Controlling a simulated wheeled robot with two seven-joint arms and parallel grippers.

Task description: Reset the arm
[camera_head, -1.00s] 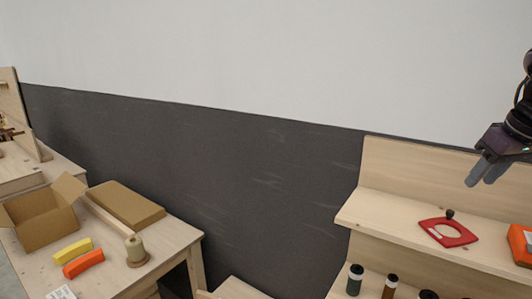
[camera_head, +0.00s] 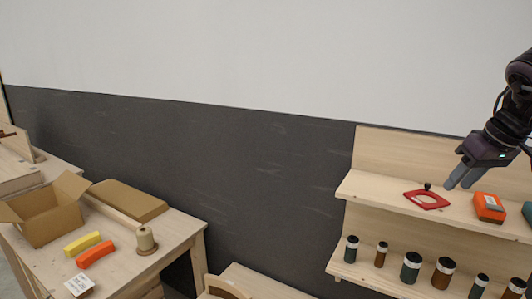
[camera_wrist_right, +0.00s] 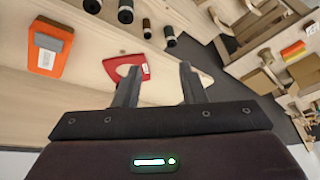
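My right gripper (camera_head: 458,184) comes in from the right in the head view, in front of the upper shelf. Its two grey fingers stand apart with nothing between them, and they also show spread in the right wrist view (camera_wrist_right: 158,75). A red flat piece with a round hole (camera_head: 427,200) lies on the upper shelf just left of the fingertips. In the right wrist view the red piece (camera_wrist_right: 118,67) shows partly behind one finger. My left gripper is not in view.
The wooden shelf (camera_head: 385,194) also bears an orange box (camera_head: 489,207). Several dark bottles (camera_head: 411,268) stand on its lower board. At left, a table (camera_head: 180,228) holds an open carton (camera_head: 45,222), yellow (camera_head: 82,243) and orange (camera_head: 96,254) pieces and a spool (camera_head: 146,239).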

